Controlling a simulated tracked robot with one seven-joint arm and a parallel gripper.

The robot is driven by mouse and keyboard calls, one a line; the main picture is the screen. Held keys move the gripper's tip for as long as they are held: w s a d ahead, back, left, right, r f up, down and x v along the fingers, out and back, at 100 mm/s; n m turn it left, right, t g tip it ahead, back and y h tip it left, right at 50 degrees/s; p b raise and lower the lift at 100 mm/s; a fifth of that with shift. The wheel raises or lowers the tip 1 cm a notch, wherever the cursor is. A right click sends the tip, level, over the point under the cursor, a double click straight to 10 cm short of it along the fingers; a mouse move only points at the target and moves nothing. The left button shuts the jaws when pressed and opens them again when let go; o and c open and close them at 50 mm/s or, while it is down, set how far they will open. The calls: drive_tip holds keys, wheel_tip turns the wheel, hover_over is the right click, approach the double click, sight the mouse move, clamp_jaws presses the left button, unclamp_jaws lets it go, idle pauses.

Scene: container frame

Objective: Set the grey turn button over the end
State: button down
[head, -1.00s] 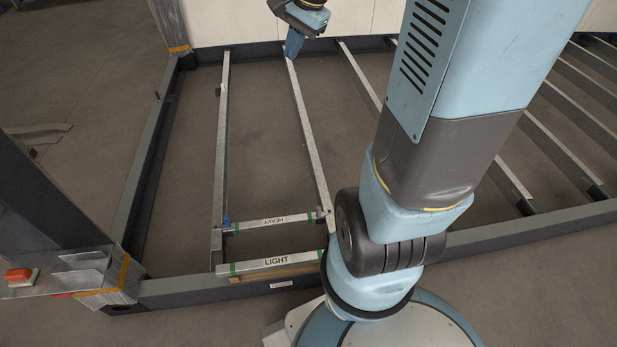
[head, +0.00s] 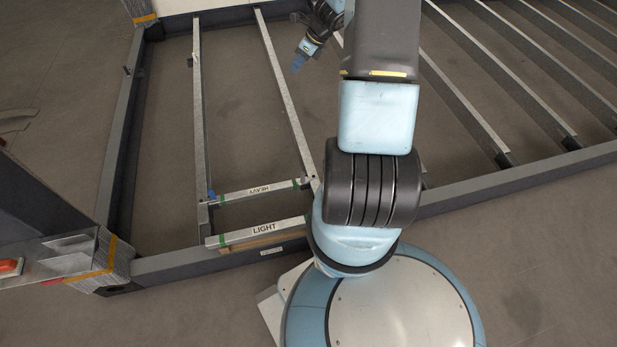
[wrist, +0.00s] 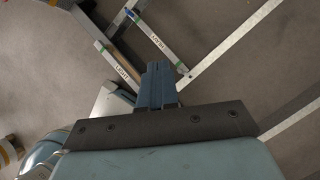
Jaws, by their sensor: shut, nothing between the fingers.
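A small blue piece (head: 211,195) shows at the left end of the HEAVY bar. A small dark grey piece (head: 309,182) is at its right end; I cannot tell whether it is the turn button. My gripper (head: 298,65) is shut and empty, past the bars and right of the second beam. In the wrist view its blue fingers (wrist: 158,80) are together, with the HEAVY bar (wrist: 152,32) and LIGHT bar (wrist: 118,66) beyond.
A dark steel frame (head: 115,140) surrounds several metal beams (head: 285,95). A wooden strip (head: 250,243) lies beside the LIGHT bar. A plate with an orange-red piece (head: 10,267) is at the left corner post. Floor shows open between the beams.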

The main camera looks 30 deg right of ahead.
drive_tip(key=s+d+f+m, duration=0.3)
drive_tip(key=f+m, duration=0.3)
drive_tip(key=f, duration=0.6)
drive_tip(key=s+d+f+m+t, duration=0.1)
drive_tip(key=s+d+f+m, duration=0.15)
drive_tip(key=f+m, duration=0.7)
drive_tip(key=s+d+f+m, duration=0.3)
drive_tip(key=f, duration=1.2)
drive_tip(key=s+a+f+m, duration=0.2)
drive_tip(key=s+f+m, duration=0.1)
drive_tip(key=f, duration=0.4)
drive_tip(key=s+a+f+m, duration=0.2)
drive_tip(key=s+f+m, duration=0.15)
drive_tip(key=f, duration=0.25)
approach(303, 182)
drive_tip(key=f, duration=0.1)
drive_tip(key=s+a+f, duration=0.1)
drive_tip(key=s+f, duration=0.1)
drive_tip(key=shift+a+f, duration=0.25)
drive_tip(key=shift+f, duration=0.15)
drive_tip(key=shift+w+a+r, duration=0.1)
drive_tip(key=shift+w, duration=0.75)
drive_tip(key=shift+w+a+r, duration=0.1)
drive_tip(key=shift+w, duration=0.8)
drive_tip(key=shift+d+f, duration=0.1)
drive_tip(key=shift+d, duration=0.05)
